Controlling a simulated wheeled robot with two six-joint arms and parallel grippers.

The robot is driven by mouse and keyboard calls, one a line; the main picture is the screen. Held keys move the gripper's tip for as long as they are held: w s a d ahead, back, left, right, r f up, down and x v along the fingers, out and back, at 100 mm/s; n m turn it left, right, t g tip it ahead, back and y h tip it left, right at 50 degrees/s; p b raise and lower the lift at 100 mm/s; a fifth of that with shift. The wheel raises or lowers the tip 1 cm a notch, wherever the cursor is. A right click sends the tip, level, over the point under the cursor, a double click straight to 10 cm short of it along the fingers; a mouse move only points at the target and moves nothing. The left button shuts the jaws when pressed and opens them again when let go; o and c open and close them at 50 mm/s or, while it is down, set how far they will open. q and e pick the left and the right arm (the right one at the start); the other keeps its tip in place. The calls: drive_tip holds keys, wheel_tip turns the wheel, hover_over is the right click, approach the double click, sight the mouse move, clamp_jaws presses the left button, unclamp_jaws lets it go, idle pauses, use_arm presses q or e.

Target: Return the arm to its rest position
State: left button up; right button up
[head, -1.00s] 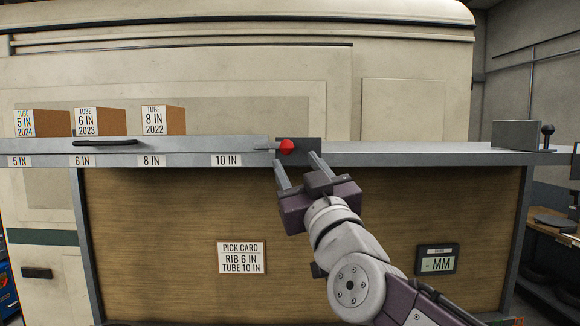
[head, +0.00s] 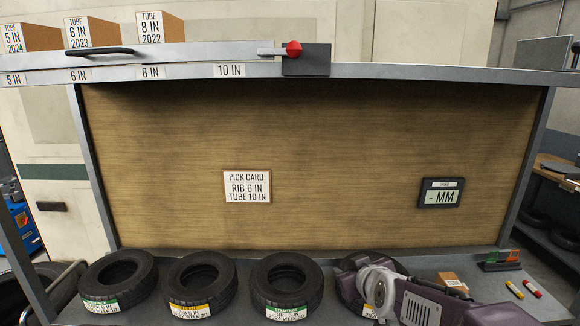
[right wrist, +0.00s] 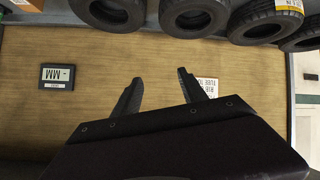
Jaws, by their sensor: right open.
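My right arm is folded low at the right of the head view, its pale joint and purple link (head: 425,305) in front of one of the tyres. My right gripper (right wrist: 160,84) shows in the right wrist view with its two dark fingers apart and nothing between them. It points toward the wooden back panel (right wrist: 90,60). One finger partly covers the pick card (right wrist: 209,86). In the head view I cannot make out the fingers. My left gripper is not in view.
Several labelled tyres (head: 202,283) stand along the lower shelf. Above are a grey rail with a red knob (head: 293,49) and tube boxes (head: 92,36). A gauge display (head: 440,193) hangs on the panel. Markers (head: 532,288) and a small box (head: 452,282) lie at right.

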drive_tip(key=s+d+f+m+g, duration=0.1)
drive_tip(key=s+f+g, duration=0.4)
drive_tip(key=s+f, duration=0.5)
drive_tip(key=s+d+f+m+g, duration=0.2)
drive_tip(key=s+f+g, duration=0.3)
drive_tip(key=s+f, duration=0.5)
drive_tip(key=s+m, duration=0.1)
drive_tip(key=s, duration=0.2)
drive_tip(key=shift+f+h, duration=0.2)
drive_tip(key=shift+h, duration=0.1)
